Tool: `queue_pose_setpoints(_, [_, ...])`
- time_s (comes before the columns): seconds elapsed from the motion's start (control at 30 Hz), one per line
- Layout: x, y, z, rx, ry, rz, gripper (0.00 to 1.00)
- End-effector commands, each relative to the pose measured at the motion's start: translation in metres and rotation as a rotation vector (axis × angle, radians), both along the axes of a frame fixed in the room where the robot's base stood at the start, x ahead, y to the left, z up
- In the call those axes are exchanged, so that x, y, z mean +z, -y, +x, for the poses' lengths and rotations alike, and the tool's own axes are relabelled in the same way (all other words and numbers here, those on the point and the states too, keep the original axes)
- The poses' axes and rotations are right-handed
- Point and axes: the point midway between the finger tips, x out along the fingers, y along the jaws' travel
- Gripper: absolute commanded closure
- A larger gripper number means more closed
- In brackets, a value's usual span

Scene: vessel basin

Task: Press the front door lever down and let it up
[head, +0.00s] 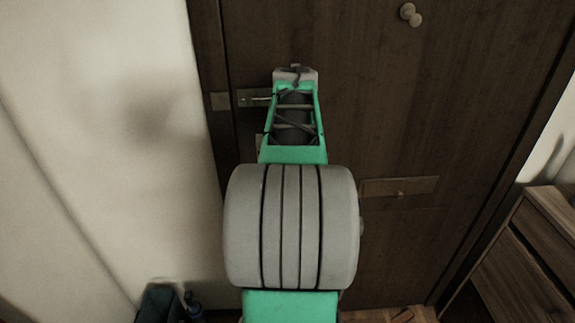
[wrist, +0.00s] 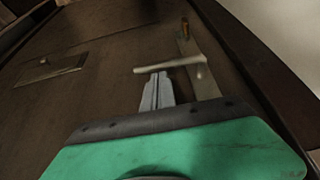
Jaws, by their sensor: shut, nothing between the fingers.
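The dark wooden front door (head: 465,120) fills much of the head view. Its lever plate (head: 246,98) is near the left edge of the door, and my arm hides part of the lever there. In the wrist view the pale metal lever (wrist: 172,64) juts left from its plate (wrist: 200,75), roughly level in the picture. My gripper (wrist: 157,76) is shut and empty, its fingertips right beside the lever's long side. I cannot tell whether they touch it. In the head view my gripper (head: 295,72) is in front of the door at lever height, its fingers mostly hidden.
A round knob (head: 410,14) sits higher on the door, and a mail slot (head: 400,188) lower right of the lever. A wooden drawer unit (head: 535,250) stands at the right. A pale wall (head: 90,120) is at the left, with dark items (head: 165,303) low beside it.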

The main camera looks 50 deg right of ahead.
Motion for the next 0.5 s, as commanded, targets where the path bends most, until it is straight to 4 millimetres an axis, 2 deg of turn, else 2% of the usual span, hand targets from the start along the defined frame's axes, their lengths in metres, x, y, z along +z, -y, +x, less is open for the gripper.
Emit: queue_pose_setpoints(0.5, [-0.030,0.005,-0.004,-0.001,0.002,0.005,1.00])
